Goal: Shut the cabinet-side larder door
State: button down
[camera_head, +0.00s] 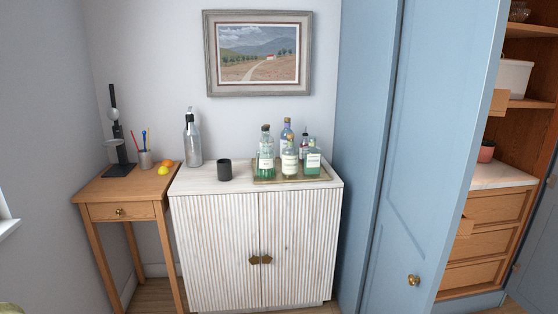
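The larder door beside the white cabinet is a tall blue panelled door (432,140). It stands swung open at the right of the head view, to the left of the larder's wooden inside. A round brass knob (413,281) sits low near its free edge. The larder (500,208) shows wooden drawers, a pale worktop and shelves behind the door. The white fluted cabinet (215,250) stands to the left of the larder, its two doors shut. My gripper is not in view.
A small wooden table (120,190) stands at the far left. Several bottles stand on a tray (262,181) on the cabinet, with a dark cup (224,170) beside it. Part of another blue door (538,240) shows at the right edge. Little floor is visible.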

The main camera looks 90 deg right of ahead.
aim_at(445, 95)
jog(key=z, duration=3.55)
jog(key=i, duration=0.45)
jog(key=z, duration=0.05)
jog(key=k, duration=0.45)
jog(key=u, duration=0.85)
jog(key=k, duration=0.35)
jog(key=z, duration=0.15)
